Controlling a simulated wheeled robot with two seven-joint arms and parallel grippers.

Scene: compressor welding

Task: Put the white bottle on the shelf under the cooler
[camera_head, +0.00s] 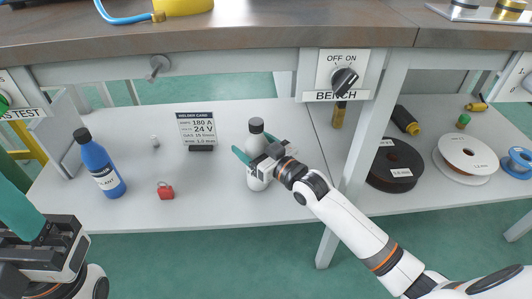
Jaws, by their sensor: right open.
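A white bottle (256,144) with a dark grey cap stands upright on the white shelf (220,165) under the bench, near the shelf's middle. My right gripper (254,147) is open at the bottle, its teal fingers on either side of the body; the gripper covers part of the bottle. Whether the fingers touch it I cannot tell. My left gripper (18,208) is at the lower left edge, partly cut off, with teal finger surface showing and no object seen in it. A yellow object (183,6) with a blue hose on the bench top is cut off; I cannot tell whether it is the cooler.
A bench leg (366,130) stands to the right, with dark (396,163) and white (466,158) spools beyond. The bench top (270,30) overhangs.

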